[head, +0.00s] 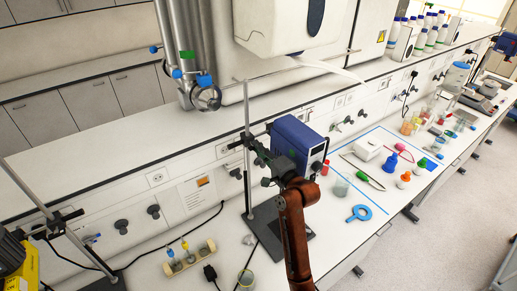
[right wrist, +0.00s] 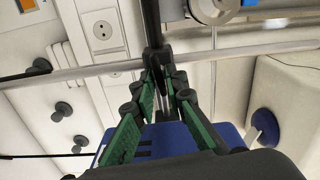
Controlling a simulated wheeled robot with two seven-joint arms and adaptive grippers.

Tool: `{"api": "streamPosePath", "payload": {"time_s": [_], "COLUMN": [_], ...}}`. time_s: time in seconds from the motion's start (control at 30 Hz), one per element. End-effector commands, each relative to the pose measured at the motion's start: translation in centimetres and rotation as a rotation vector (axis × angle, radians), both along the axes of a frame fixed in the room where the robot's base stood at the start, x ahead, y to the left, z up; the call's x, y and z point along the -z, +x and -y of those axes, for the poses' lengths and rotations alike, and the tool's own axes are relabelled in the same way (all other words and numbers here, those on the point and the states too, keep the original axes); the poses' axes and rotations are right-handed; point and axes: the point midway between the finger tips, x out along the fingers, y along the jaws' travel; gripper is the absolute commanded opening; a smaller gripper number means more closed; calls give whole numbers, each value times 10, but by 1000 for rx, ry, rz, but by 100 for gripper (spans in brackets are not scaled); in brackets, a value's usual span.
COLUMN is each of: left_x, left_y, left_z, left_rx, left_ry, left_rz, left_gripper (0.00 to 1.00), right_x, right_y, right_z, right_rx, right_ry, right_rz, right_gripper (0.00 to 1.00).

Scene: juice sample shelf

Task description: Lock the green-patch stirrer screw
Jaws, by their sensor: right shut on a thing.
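A blue stirrer motor (head: 297,143) is mounted on an upright metal rod (head: 246,125) over a dark base plate (head: 272,226). My right gripper (head: 262,160) is at the dark clamp between rod and motor. In the right wrist view its green-padded fingers (right wrist: 160,72) converge and are shut on a small dark part, the stirrer screw (right wrist: 155,57). The fingers hide most of the screw. I cannot tell its green patch from the green pads. The blue motor (right wrist: 175,143) shows behind the fingers. My left gripper is not in view.
A second stand (head: 62,232) with a yellow device (head: 20,264) is at the left.

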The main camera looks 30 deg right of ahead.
Motion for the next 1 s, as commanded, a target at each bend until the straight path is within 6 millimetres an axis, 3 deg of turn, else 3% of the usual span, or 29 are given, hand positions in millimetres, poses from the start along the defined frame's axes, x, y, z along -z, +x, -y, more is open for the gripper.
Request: {"api": "streamPosePath", "payload": {"time_s": [0.3,0.83,0.87,1.0], "left_x": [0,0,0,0], "left_y": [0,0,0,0], "left_z": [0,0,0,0], "left_rx": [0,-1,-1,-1], "left_ry": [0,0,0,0], "left_rz": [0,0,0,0], "left_gripper": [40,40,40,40], "right_x": [0,0,0,0], "right_y": [0,0,0,0], "right_z": [0,1,1,1], "right_rx": [0,0,0,0], "right_ry": [120,141,141,140], "right_rz": [-15,-19,-19,-19], "right_gripper": [0,0,13,22]}}
